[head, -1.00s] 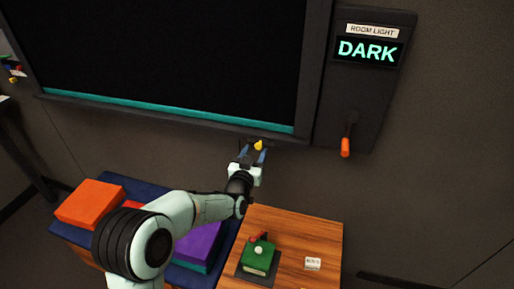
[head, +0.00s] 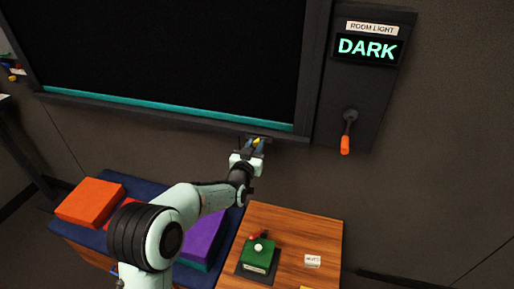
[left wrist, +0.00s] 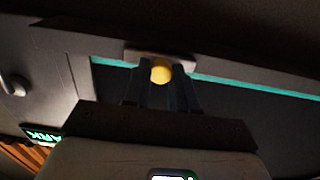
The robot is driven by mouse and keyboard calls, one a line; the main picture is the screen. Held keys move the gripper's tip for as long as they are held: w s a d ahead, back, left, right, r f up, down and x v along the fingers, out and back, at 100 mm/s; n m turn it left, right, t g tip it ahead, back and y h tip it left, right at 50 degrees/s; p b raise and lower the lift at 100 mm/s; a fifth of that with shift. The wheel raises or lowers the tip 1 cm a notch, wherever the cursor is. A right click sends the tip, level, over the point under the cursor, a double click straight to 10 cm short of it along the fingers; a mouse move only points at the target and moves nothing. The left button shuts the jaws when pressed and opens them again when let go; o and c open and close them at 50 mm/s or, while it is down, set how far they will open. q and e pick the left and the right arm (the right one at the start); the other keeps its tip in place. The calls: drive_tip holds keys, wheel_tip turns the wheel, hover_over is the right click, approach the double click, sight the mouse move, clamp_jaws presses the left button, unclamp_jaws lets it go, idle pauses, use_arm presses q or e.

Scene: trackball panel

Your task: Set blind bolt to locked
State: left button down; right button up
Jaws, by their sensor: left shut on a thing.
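The blind bolt is a small yellow knob (head: 257,141) on a mount at the lower edge of the dark blind, near its right corner. It also shows as a round yellow end (left wrist: 161,71) in the left wrist view. My left gripper (head: 256,146) is at the knob with its fingers on either side, shut on it. The left wrist view shows both fingers (left wrist: 160,88) reaching to the knob, which partly hides behind them. The blind (head: 165,60) is down, with a teal strip along its bottom. My right gripper is not in view.
A wall panel (head: 365,80) right of the blind reads "DARK" under "ROOM LIGHT" and has an orange-handled lever (head: 346,143) hanging down. Below are a wooden table (head: 300,235) with a green block device (head: 259,253) and a white tag (head: 312,261), and orange and purple boxes (head: 90,203).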

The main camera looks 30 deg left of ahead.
sight(247, 137)
use_arm(q)
drive_tip(key=a+b, duration=0.1)
drive_tip(key=a, duration=0.1)
drive_tip(key=s+a+b, duration=0.1)
drive_tip(key=shift+a, duration=0.4)
drive_tip(key=c, duration=0.9)
unclamp_jaws()
